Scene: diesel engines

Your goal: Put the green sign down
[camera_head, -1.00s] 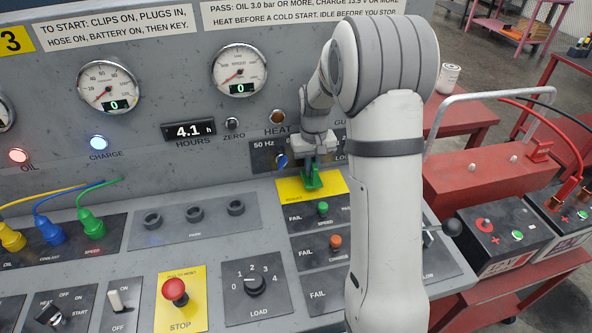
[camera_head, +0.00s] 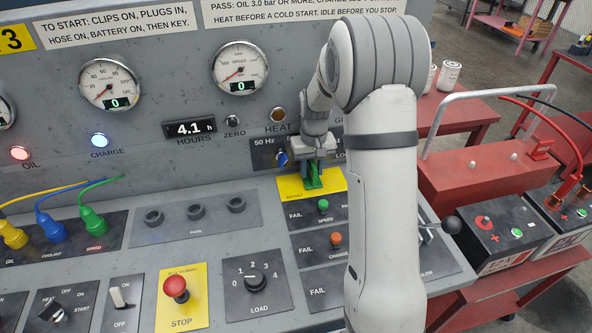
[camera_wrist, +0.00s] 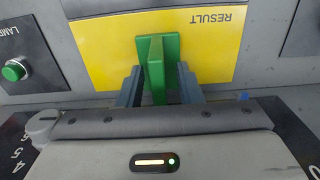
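The green sign (camera_head: 313,181) is a small block with an upright plate. It stands on the yellow RESULT panel (camera_head: 291,188) at the upper right of the sloped console. In the wrist view the green sign (camera_wrist: 155,62) is upright against the yellow panel (camera_wrist: 110,45), left of the word RESULT. My gripper (camera_head: 314,172) is right at the sign. In the wrist view the fingers of my gripper (camera_wrist: 160,88) are spread on either side of the sign's plate, with a visible gap at the right finger. The gripper partly hides the sign's near end.
Below the panel are FAIL rows with a green SPEED button (camera_head: 323,205) and an orange button (camera_head: 336,239). A red STOP button (camera_head: 175,286) and LOAD knob (camera_head: 256,282) lie lower left. Batteries (camera_head: 502,235) stand on a red cart at right.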

